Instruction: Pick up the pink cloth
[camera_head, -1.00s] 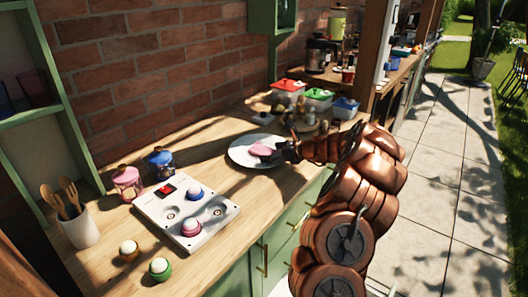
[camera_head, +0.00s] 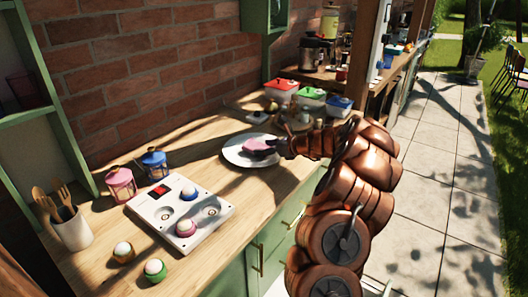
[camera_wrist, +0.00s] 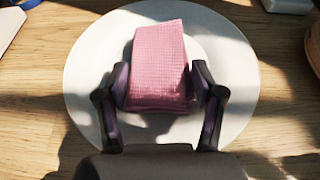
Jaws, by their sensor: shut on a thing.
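The pink cloth (camera_wrist: 158,62) is a folded, waffle-textured block over the white plate (camera_wrist: 85,75) in the wrist view. My gripper (camera_wrist: 159,88) has one dark finger on each side of the cloth and is shut on its near part. In the head view the pink cloth (camera_head: 258,146) shows at my gripper (camera_head: 278,146), over the white plate (camera_head: 234,154). I cannot tell whether the cloth still touches the plate.
Lidded containers (camera_head: 311,98) stand beyond the plate. A utensil cup (camera_head: 72,232) is at left.

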